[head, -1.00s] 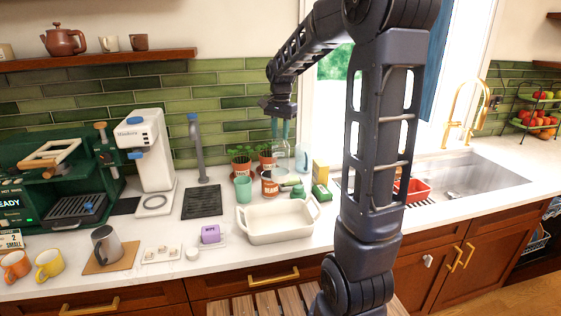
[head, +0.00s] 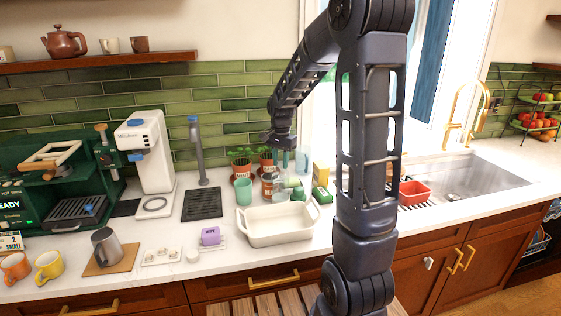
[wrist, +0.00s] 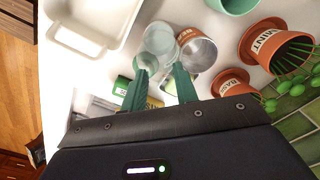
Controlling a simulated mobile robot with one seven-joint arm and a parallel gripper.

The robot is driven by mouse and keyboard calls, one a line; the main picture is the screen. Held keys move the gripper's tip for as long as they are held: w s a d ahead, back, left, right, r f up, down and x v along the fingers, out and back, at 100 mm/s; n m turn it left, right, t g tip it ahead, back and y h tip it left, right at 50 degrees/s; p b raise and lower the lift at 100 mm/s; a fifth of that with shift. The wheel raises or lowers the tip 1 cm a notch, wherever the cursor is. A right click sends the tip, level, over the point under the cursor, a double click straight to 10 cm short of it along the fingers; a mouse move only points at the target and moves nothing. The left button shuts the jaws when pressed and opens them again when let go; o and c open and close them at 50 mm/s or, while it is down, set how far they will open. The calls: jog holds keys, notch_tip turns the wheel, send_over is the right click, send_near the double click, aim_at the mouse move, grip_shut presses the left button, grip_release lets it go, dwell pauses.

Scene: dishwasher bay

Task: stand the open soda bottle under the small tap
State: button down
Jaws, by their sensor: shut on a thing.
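My gripper (head: 282,160) is above the back of the counter, right of the small potted herbs. It is shut on a clear glass bottle (head: 281,184), which hangs in front of the labelled can and is hard to make out. In the wrist view the clear bottle (wrist: 160,42) shows at the green fingers (wrist: 162,88), beside the open can. Whether it touches the counter or the can I cannot tell. The small tap (head: 197,150), grey with a blue top, stands well to the left over a black drip tray (head: 202,204). The tray is empty.
A green cup (head: 243,191), the can (head: 268,185) and herb pots (head: 241,165) stand between my gripper and the tap. A white baking dish (head: 277,226) lies in front. A bluish glass (head: 303,161) and a yellow box (head: 320,175) are to the right.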

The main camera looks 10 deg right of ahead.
jog(key=shift+f, duration=0.15)
jog(key=c, duration=1.1)
grip_release()
notch_tip(320, 180, up, 12)
jog(key=s+d+n+t, duration=0.1)
jog(key=s+n, duration=0.2)
jog(key=s, duration=0.5)
jog(key=s+d+n+t, duration=0.1)
jog(key=s+d+n, duration=0.1)
jog(key=s, duration=0.7)
jog(key=s+d+n+t, duration=0.2)
jog(key=s+n, duration=0.1)
jog(key=s, duration=0.6)
jog(key=shift+f+n, duration=0.3)
jog(key=shift+o, duration=0.4)
jog(key=shift+s+d+f, duration=0.1)
jog(key=shift+s+f, duration=0.2)
jog(key=shift+s, duration=0.2)
